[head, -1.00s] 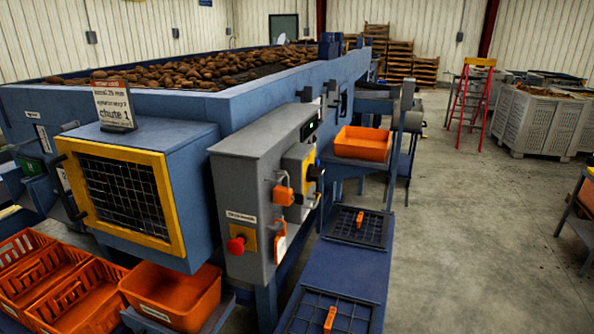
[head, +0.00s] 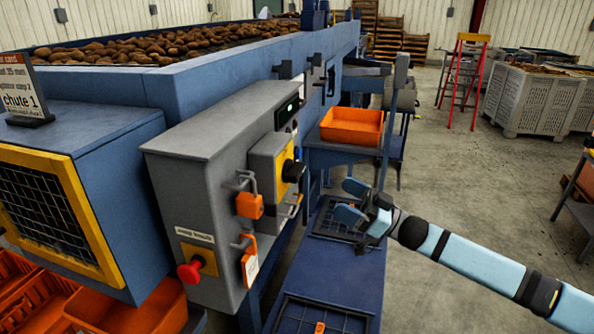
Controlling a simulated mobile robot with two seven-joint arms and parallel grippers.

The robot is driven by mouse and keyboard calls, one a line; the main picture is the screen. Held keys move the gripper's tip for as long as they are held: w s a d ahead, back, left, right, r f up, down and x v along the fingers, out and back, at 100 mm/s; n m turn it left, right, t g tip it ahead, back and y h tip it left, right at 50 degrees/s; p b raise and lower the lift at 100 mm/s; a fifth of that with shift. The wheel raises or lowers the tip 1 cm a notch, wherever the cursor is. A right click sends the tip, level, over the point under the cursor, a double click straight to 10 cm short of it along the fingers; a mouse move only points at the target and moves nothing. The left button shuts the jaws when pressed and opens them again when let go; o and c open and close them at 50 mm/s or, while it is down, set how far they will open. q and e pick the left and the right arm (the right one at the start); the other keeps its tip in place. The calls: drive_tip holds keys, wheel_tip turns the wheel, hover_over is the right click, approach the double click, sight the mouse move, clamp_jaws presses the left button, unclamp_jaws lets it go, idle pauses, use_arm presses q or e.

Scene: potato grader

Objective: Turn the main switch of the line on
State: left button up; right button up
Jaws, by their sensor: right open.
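The grey control box (head: 212,180) stands on the side of the blue grader. On its right face is a smaller grey switch box with a yellow plate and a black rotary knob (head: 294,170), which looks like the main switch. Its exact setting is too small to tell. An orange padlock (head: 249,205) hangs at a hasp just left of it, and an orange tag (head: 250,262) hangs below. A red emergency button (head: 189,272) sits on a yellow plate. My right gripper (head: 350,202) is open and empty, right of the knob and apart from it. My left gripper is out of view.
An orange tray (head: 351,127) stands on a blue stand behind my right gripper. A blue bench with mesh panels (head: 318,318) runs below it. The yellow-framed chute guard (head: 78,213) and orange crates are at left. The concrete floor at right is open.

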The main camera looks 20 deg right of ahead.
sight(302, 174)
drive_tip(key=p+x, duration=0.2)
drive_tip(key=x, duration=0.8)
drive_tip(key=shift+w+a+r, duration=0.1)
drive_tip(key=shift+w, duration=0.05)
drive_tip(key=shift+w+a+r, duration=0.15)
drive_tip(key=shift+w+a, duration=0.25)
drive_tip(key=shift+a, duration=0.2)
drive_tip(key=shift+c, duration=0.2)
drive_tip(key=c, duration=0.9)
